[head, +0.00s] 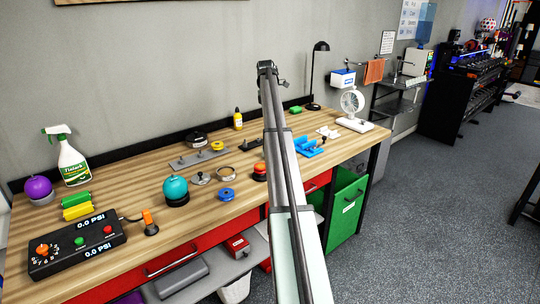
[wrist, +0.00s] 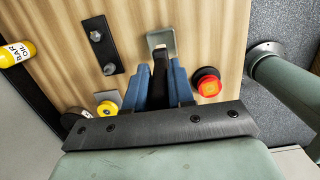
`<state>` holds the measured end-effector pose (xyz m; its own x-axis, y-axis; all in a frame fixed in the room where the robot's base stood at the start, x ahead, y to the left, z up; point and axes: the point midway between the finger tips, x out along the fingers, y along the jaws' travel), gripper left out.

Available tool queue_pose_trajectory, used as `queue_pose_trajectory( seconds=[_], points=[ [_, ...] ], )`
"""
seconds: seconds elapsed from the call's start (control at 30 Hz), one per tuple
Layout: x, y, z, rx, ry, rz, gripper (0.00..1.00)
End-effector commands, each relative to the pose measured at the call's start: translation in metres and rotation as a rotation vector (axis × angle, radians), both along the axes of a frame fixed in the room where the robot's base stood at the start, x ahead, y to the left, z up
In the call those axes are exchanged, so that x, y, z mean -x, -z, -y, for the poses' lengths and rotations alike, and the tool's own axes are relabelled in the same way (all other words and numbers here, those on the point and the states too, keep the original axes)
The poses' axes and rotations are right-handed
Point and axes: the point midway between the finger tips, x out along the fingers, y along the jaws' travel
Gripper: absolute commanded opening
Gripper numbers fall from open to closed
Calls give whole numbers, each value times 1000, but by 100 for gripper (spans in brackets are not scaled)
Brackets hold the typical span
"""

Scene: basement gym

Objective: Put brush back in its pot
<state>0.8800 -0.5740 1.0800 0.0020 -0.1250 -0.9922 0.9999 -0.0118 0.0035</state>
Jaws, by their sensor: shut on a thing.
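My gripper (wrist: 160,75) shows in the wrist view with its blue fingers closed on a narrow black thing. The black thing (wrist: 160,72) stands between the fingers; most of it is hidden, so I cannot tell whether it is the brush. A grey metal piece (wrist: 161,40) lies just beyond the fingertips; I cannot tell whether it touches the black thing. In the head view my arm hides the gripper. I cannot make out a brush or a pot for certain in either view.
A red-orange button (wrist: 207,85) is close on the right of the fingers, and a yellow knob (wrist: 107,108) on the left. The wooden bench (head: 120,215) holds a teal round thing (head: 175,189) and a fan (head: 352,103).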

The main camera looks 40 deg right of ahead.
Motion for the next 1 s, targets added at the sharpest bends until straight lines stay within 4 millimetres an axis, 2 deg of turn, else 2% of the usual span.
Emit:
queue_pose_trajectory(
  seconds=[0.17, 0.4, 0.67, 0.87, 1.0],
  points=[
    [1, 15, 0, 11, -14, -5, 0],
    [1, 52, -1, 11, -12, -5, 0],
    [1, 73, 0, 11, -11, -5, 0],
    [1, 97, 0, 11, -12, -4, 0],
    [0, 100, 0, 11, -12, -4, 0]
  ],
)
